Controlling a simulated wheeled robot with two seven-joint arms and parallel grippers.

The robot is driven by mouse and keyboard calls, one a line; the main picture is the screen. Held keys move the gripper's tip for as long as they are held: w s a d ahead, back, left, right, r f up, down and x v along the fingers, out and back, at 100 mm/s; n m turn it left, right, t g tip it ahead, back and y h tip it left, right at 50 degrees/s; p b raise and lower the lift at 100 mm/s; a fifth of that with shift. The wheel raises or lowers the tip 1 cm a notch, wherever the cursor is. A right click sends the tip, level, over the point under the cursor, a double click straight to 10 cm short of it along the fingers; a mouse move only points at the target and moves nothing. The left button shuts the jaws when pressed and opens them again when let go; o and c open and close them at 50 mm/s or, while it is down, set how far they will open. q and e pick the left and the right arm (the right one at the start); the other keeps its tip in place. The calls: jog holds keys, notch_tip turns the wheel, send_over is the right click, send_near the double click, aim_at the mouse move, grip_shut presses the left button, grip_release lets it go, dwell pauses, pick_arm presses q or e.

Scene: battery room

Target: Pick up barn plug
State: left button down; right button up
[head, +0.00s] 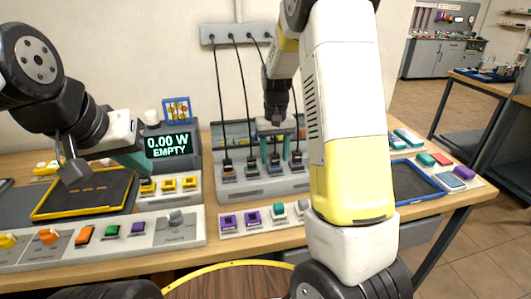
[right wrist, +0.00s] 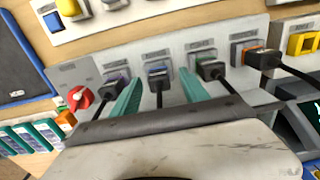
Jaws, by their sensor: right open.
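Several black plugs on cords sit in a row of coloured sockets on a grey panel (head: 265,188). I cannot read the labels, so I cannot tell which is the barn plug. My right gripper (head: 275,150) is open over this row. In the right wrist view its teal fingers (right wrist: 162,92) stand either side of a plug at a blue socket (right wrist: 158,75). I cannot tell if they touch it. A plug at a purple socket (right wrist: 115,80) is left of them, a green one (right wrist: 210,69) right and an orange one (right wrist: 250,54) further right. My left gripper (head: 132,160) is near the display, partly hidden.
A display reading "0.00 W EMPTY" (head: 168,145) stands left of the panel. A yellow-rimmed tray (head: 42,213) lies at left and a blue-rimmed tray (head: 425,205) at right. Cords hang from a wall strip (head: 222,34). A red knob (right wrist: 81,97) is beside the sockets.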

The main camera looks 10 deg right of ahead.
jog(key=shift+f, duration=0.15)
grip_shut()
dwell(0.4)
